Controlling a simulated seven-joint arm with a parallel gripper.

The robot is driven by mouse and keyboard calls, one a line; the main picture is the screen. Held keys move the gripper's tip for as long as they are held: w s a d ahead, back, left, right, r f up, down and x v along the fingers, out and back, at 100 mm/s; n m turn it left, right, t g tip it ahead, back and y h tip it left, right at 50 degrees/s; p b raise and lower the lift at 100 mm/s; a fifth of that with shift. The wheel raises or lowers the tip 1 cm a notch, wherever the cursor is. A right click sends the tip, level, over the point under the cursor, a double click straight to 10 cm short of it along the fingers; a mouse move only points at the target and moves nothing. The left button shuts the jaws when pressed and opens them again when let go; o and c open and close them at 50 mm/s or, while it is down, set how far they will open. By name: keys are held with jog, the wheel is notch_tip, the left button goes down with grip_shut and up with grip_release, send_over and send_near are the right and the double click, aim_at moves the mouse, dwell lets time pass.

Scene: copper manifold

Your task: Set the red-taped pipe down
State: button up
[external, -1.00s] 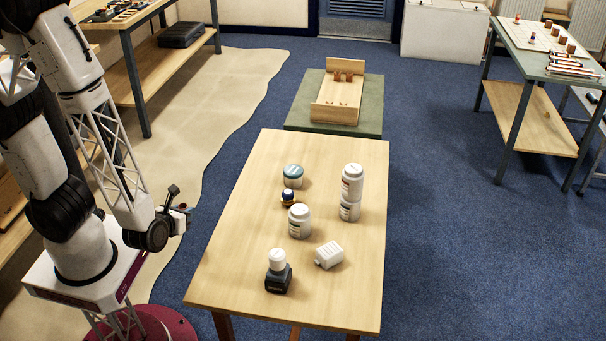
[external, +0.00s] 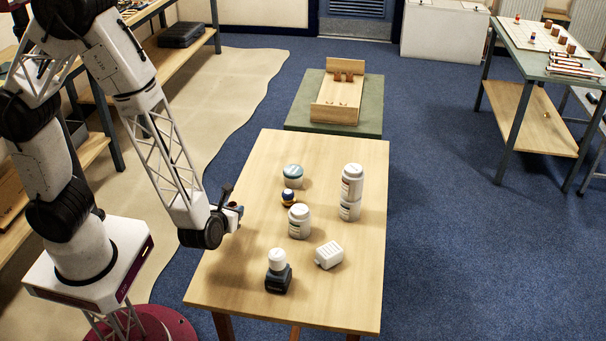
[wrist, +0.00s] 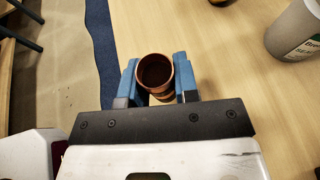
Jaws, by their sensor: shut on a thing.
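In the wrist view, my gripper (wrist: 157,78) is shut on a copper pipe (wrist: 153,74), with a blue finger on each side. The pipe's round open mouth faces the camera; a narrow lower part shows beneath it. I cannot make out the red tape. In the external view, my gripper (external: 236,213) is over the left edge of the wooden table (external: 335,295), above its top. The pipe is too small to make out clearly there.
On the table stand a teal-lidded jar (external: 292,176), a small blue-and-yellow item (external: 288,197), a white jar (external: 299,222), two stacked white bottles (external: 351,190), a white block (external: 329,254) and a dark-based bottle (external: 278,275). A wooden tray (external: 338,112) with copper pieces stands beyond.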

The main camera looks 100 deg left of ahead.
jog(key=shift+w+a, duration=0.25)
jog(key=shift+w, duration=0.45)
jog(key=shift+f, duration=0.2)
jog(key=shift+f, duration=1.65)
jog(key=o, duration=0.9)
jog(key=shift+f, duration=0.1)
jog(key=shift+v, duration=6.1)
